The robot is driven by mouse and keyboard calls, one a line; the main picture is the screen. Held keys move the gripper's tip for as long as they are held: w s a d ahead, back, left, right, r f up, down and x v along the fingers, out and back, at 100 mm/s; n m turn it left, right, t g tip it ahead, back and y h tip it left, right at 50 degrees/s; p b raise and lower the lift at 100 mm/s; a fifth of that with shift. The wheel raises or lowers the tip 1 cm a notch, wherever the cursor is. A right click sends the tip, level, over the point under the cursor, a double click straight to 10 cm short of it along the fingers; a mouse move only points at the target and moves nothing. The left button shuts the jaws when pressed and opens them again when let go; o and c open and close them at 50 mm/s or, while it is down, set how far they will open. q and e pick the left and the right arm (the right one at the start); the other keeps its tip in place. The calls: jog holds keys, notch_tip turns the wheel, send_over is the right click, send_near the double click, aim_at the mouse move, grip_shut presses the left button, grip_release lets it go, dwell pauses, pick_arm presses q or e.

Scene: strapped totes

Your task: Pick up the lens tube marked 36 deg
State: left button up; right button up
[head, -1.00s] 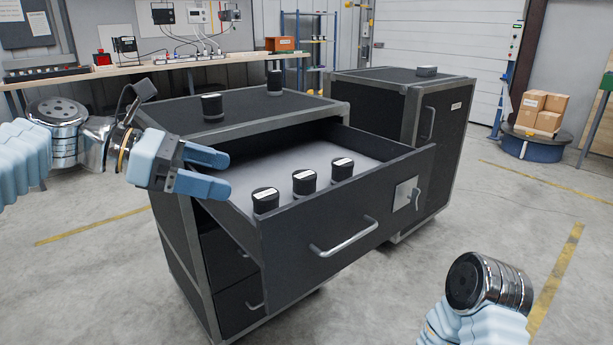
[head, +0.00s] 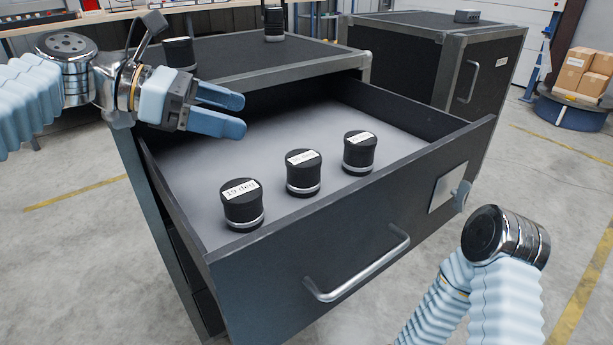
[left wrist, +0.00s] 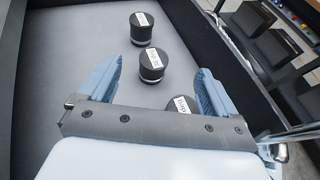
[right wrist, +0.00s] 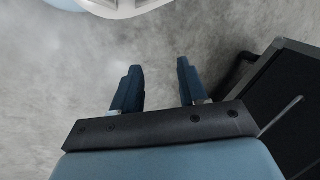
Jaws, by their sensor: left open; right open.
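Three black lens tubes with white top labels stand upright in the open drawer (head: 400,215). The left tube (head: 242,204) has a label that looks like "19 deg". The middle tube (head: 304,174) and right tube (head: 359,152) have labels too small to read surely. Two more tubes, a near one (head: 180,53) and a far one (head: 273,22), stand on the cabinet top, their labels not readable. My left gripper (head: 241,115) is open and empty above the drawer's left part. In the left wrist view a tube (left wrist: 152,63) shows between its fingers. My right gripper (right wrist: 160,72) is open and empty over the floor.
A second dark cabinet (head: 440,60) stands behind right. Boxes (head: 585,72) sit farther right.

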pick_arm(q)
jog(key=b, duration=0.4)
send_near(302, 157)
jog(key=a, duration=0.2)
jog(key=x, duration=0.4)
jog(key=b+x, duration=0.1)
jog(key=x, duration=0.8)
jog(key=shift+s+d+r, duration=0.15)
jog(key=shift+d, duration=0.35)
jog(key=shift+c, duration=0.4)
jog(key=c, duration=0.9)
jog(key=shift+c, duration=1.3)
jog(key=shift+r, duration=0.1)
